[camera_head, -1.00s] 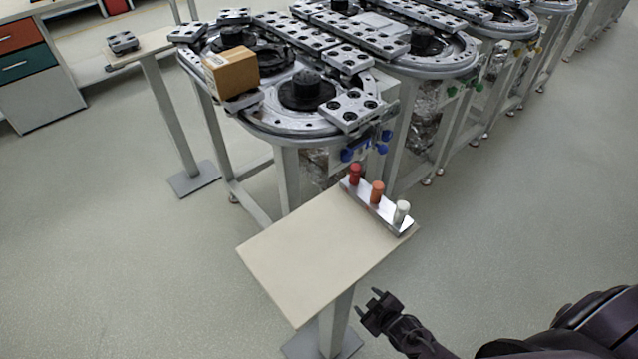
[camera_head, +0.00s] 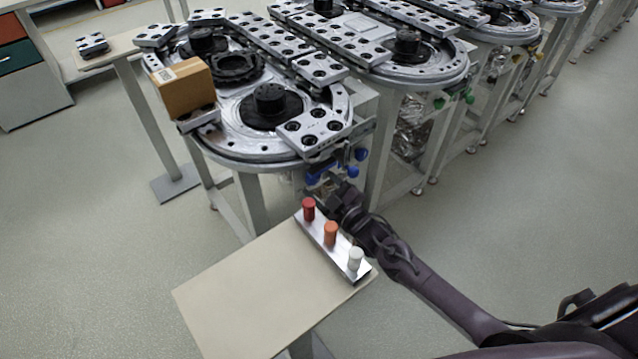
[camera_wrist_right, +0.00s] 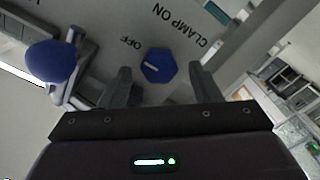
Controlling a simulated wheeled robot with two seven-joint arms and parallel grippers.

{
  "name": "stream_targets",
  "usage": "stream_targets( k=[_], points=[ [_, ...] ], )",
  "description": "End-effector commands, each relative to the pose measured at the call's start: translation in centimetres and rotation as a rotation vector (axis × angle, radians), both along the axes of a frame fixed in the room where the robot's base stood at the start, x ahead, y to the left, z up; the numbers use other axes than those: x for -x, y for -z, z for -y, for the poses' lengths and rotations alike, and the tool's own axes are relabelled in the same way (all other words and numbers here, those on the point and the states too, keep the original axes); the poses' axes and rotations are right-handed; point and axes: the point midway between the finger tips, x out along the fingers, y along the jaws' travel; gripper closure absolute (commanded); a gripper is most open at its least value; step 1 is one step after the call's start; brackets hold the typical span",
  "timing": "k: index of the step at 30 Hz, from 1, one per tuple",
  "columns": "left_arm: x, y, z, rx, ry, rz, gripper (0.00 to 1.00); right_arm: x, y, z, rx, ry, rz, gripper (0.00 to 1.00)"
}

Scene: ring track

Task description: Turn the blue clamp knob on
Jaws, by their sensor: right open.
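The blue clamp knob (camera_wrist_right: 158,65) shows in the right wrist view on a grey panel, beside the printed words OFF and CLAMP ON. A pale mark on its face points to the left, on the OFF side. My right gripper (camera_wrist_right: 161,74) is open, with one finger to each side of the knob and gaps between. In the head view my right gripper (camera_head: 325,190) is at the front of the nearest ring-track station, by its blue knobs (camera_head: 352,171); which of these is the clamp knob I cannot tell. My left gripper is not in view.
A round blue knob (camera_wrist_right: 50,62) sits left of the gripper in the wrist view. Below my right arm, a small table (camera_head: 250,290) carries a metal strip with red (camera_head: 309,209), orange (camera_head: 330,233) and white (camera_head: 355,259) pegs. A cardboard box (camera_head: 184,88) rests on the track.

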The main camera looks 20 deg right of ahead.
Motion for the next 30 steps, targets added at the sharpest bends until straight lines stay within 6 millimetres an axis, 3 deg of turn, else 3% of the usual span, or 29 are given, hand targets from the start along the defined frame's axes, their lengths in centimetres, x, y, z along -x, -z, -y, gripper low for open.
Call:
stream_targets(
  k=[10, 21, 30],
  points=[
    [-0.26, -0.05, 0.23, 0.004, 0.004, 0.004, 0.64, -0.6, 0.03, -0.25, 0.0, 0.0, -0.002, 0.43],
    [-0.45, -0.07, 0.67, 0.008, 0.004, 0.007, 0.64, -0.58, 0.04, -0.22, 0.0, 0.0, -0.002, 0.87],
    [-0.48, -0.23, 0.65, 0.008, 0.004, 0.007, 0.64, -0.57, 0.03, -0.19, -0.041, 0.0, -0.017, 0.87]
  ],
)
